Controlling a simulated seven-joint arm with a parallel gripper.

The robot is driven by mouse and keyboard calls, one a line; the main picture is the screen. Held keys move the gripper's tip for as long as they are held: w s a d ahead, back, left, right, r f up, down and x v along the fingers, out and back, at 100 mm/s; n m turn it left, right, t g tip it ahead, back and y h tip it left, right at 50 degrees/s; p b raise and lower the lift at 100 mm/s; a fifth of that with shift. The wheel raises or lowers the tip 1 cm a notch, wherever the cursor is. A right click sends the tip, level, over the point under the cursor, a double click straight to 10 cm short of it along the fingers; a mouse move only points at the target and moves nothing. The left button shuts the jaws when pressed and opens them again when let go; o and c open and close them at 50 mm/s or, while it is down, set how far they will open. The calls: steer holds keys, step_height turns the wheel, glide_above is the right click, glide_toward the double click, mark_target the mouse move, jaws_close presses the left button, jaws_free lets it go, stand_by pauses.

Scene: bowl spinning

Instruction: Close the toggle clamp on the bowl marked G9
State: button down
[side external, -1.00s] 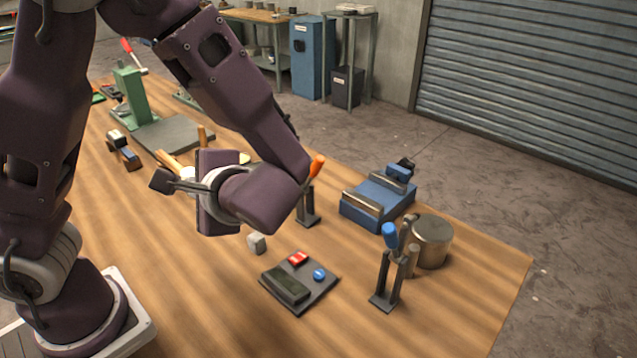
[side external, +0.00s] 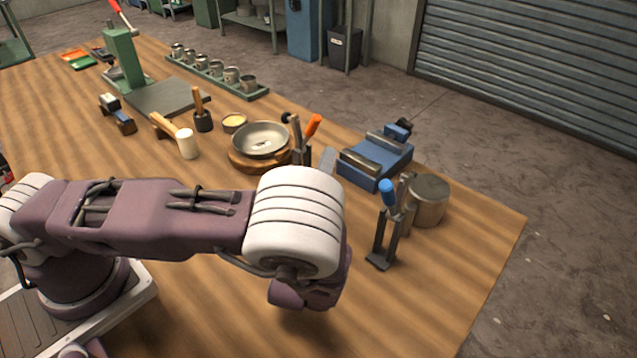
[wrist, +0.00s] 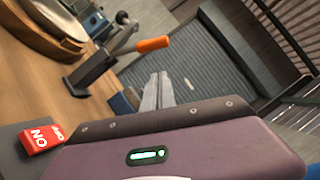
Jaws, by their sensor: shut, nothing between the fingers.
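A shallow metal bowl (side external: 260,138) sits on a round wooden block (side external: 245,160). A toggle clamp with an orange handle (side external: 313,125) stands at its right, the handle slanting upward. In the wrist view the orange handle (wrist: 153,44) shows above my fingers, with the wooden block (wrist: 45,40) at the upper left. A second clamp, with a blue handle (side external: 387,193), stands beside a metal pot (side external: 428,203). I cannot read a G9 mark on either vessel. My gripper (wrist: 157,92) is shut and empty, apart from the orange handle. My arm mostly hides it in the side view.
A red switch (wrist: 40,138) lies at the wrist view's lower left; my arm covers its panel in the side view. A blue vise (side external: 375,160) stands between the two clamps. A mallet (side external: 187,143) lies left of the bowl. The front right tabletop is clear.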

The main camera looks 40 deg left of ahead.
mark_target(287, 116)
steer(key=shift+w+a+r, duration=0.25)
steer(key=shift+a+r, duration=0.05)
steer(key=shift+a, duration=0.3)
steer(key=shift+w+a+r, duration=0.2)
steer(key=shift+a+r, duration=0.05)
steer(key=shift+a, duration=0.4)
steer(key=shift+w+a+r, duration=0.25)
steer(key=shift+a+r, duration=0.05)
steer(key=shift+a, duration=0.3)
steer(key=shift+a, duration=0.1)
steer(key=a+r+n+g, duration=0.1)
steer(key=n, duration=0.1)
steer(key=a+n+g, duration=0.1)
steer(key=a+n, duration=0.1)
steer(key=a+r+n+g, duration=0.1)
steer(key=n, duration=0.1)
steer(key=shift+a+r, duration=0.15)
steer(key=shift+r, duration=0.2)
steer(key=shift+a+r+n+g+h, duration=0.15)
steer(key=shift+a+n+g+h, duration=0.45)
steer(key=shift+a+n, duration=0.45)
steer(key=shift+a+n+h, duration=0.25)
steer(key=shift+a+h, duration=0.05)
steer(key=shift+a, duration=0.15)
steer(key=shift+a+f, duration=0.25)
steer(key=shift+a, duration=0.5)
steer(key=shift+a+f, duration=0.25)
steer(key=shift+a, duration=0.45)
steer(key=shift+a+f, duration=0.25)
steer(key=shift+a, duration=0.5)
